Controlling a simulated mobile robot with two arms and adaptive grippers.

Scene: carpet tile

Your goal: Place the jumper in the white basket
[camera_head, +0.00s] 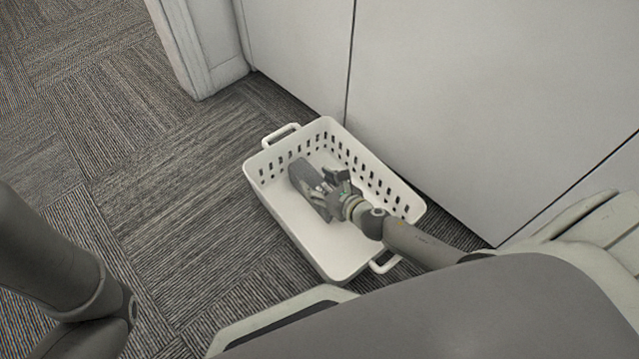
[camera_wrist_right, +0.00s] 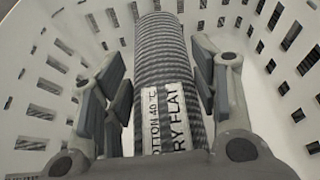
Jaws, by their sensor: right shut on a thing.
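The jumper (camera_head: 304,177) is a dark grey ribbed bundle. In the right wrist view the jumper (camera_wrist_right: 166,48) looks like a roll with a white label reading "COTTON 40 °C" and "DRY FLAT". My right gripper (camera_head: 328,190) is inside the white basket (camera_head: 340,262), reaching in from the lower right. It is shut on the jumper, with a finger on each side of the roll in the wrist view. The jumper is within the basket walls; whether it touches the basket floor I cannot tell. My left gripper is out of view; only part of that arm shows at the left.
The basket has slotted walls and a handle (camera_head: 281,135) at each end. It stands on striped grey carpet tile (camera_head: 180,200), close to pale cabinet panels (camera_head: 480,110) on the right. A white post (camera_head: 200,50) stands at the top. The carpet left of the basket is clear.

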